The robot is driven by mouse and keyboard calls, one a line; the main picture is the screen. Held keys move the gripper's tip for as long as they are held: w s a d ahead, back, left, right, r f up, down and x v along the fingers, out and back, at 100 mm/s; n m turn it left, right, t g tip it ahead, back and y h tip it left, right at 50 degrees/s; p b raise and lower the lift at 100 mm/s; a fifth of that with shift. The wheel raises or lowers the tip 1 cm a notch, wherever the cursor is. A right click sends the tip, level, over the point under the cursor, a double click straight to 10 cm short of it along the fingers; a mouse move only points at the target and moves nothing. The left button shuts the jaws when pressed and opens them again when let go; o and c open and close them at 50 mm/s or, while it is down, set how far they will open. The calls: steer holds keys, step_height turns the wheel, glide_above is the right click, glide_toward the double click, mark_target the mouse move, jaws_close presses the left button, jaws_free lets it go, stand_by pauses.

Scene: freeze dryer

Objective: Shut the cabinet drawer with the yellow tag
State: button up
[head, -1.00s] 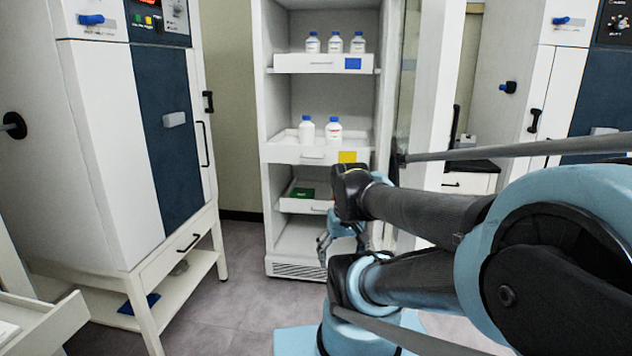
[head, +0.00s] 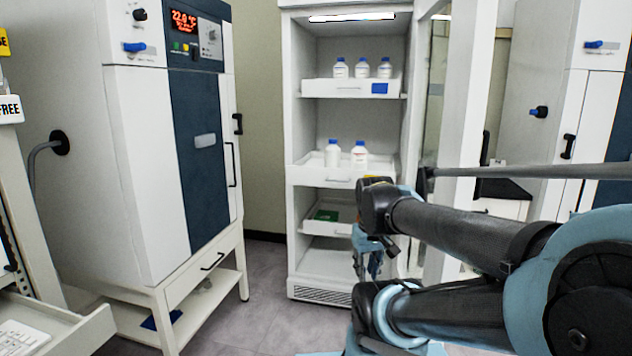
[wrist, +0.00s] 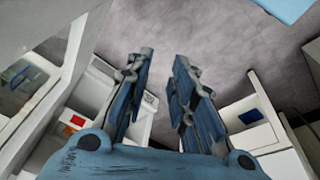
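The tall white open-front cabinet (head: 300,215) stands at the centre of the head view. Its middle drawer (head: 312,172) carries two white bottles with blue caps and appears pulled out a little. My gripper (head: 368,264) hangs low in front of the cabinet's lower right part, apart from the middle drawer. In the wrist view my gripper (wrist: 162,62) is open and empty, its fingers apart above the grey floor.
The upper drawer (head: 335,89) has a blue tag and bottles. A lower drawer (head: 340,228) holds a green item. A freeze dryer (head: 140,170) stands left. An open white drawer (head: 75,330) juts in at bottom left. Floor (head: 265,290) is clear before the cabinet.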

steer(key=w+r+n, duration=0.2)
steer(key=w, duration=0.2)
steer(key=w+r+n, duration=0.3)
steer(key=w, duration=0.1)
steer(key=w+a+r+n+t+h, duration=0.1)
steer(key=w+r+n, duration=0.2)
steer(key=w, duration=0.1)
steer(key=shift+w+r, duration=0.15)
steer(key=shift+w, duration=0.25)
jaws_close()
steer(key=w+a+r+n+t, duration=0.1)
steer(key=w+a+r+n, duration=0.2)
steer(key=w+n, duration=0.3)
steer(key=w+a+r+n+t+h, duration=0.1)
steer(key=w+a+r+n, duration=0.15)
steer(key=w, duration=0.65)
steer(key=w+a+r+n+t, duration=0.1)
steer(key=w+a+r+n, duration=0.1)
steer(key=w+a+n, duration=0.4)
steer(key=n+t, duration=0.2)
steer(key=n, duration=0.6)
glide_toward(301, 182)
step_height(301, 182, down, 3)
steer(key=w, duration=0.1)
steer(key=shift+w+d+f, duration=0.1)
steer(key=shift+w+d, duration=0.1)
steer(key=shift+w, duration=0.3)
steer(key=shift+w+d+f, duration=0.1)
steer(key=shift+w+d, duration=0.1)
steer(key=shift+w, duration=0.3)
